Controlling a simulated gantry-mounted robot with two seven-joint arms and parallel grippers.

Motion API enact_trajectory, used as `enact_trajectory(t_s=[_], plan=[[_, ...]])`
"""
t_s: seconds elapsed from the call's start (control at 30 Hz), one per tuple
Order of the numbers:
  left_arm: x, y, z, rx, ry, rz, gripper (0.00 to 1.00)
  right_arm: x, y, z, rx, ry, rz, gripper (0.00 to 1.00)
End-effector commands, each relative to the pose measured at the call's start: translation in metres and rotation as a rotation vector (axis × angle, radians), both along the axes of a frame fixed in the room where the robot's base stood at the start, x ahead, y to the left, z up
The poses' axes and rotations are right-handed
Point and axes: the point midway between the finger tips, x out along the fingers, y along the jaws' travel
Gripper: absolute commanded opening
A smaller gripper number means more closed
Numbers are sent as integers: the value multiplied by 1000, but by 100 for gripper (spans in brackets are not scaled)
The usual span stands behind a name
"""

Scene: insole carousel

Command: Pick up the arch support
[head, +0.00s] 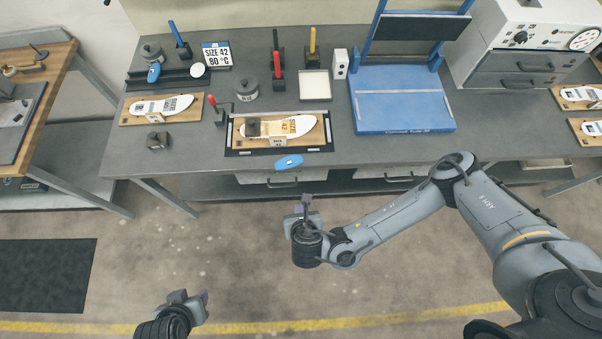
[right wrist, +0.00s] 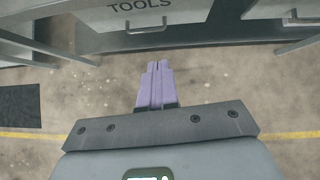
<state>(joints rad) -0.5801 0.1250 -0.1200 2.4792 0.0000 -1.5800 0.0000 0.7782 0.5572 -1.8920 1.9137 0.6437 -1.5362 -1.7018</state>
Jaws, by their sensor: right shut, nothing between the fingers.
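A blue oval piece with a small white mark (head: 289,162), which looks like an arch support, lies at the front edge of the workbench. A similar blue piece (head: 154,73) lies farther back at the left. A white insole on a wooden board (head: 312,127) sits in a dark frame just behind the front piece. My right gripper (head: 306,204) is in front of the bench and apart from it. In the right wrist view its purple fingers (right wrist: 157,72) are together and empty. My left gripper (head: 196,299) is low at the left over the floor; its finger gap is unclear.
The workbench (head: 400,150) carries a blue stand (head: 403,105), a white tray (head: 315,85), a second insole board (head: 135,113) and several coloured-handled tools. Drawers sit below the top, one marked TOOLS (right wrist: 140,5). Open floor lies in front.

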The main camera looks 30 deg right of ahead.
Motion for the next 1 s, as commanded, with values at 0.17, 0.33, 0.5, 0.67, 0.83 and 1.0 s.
enact_trajectory(t_s=[0.17,0.33,0.5,0.67,0.83,1.0], plan=[[0,-2,-10,-8,0,6,41,34,-14,10,-23,-67,-8,0],[0,-3,-12,-12,0,7,41,45,-16,6,-21,-77,-10,0],[0,-3,-16,-11,-1,7,41,59,-21,-11,-22,-76,-13,0],[0,-2,-21,-8,-1,5,41,77,-26,-30,-21,-75,-12,0],[0,-1,-27,-3,-2,1,41,98,-33,-52,-21,-75,-11,0],[0,0,-27,2,0,-1,41,119,-39,-55,-21,-77,-11,0]])
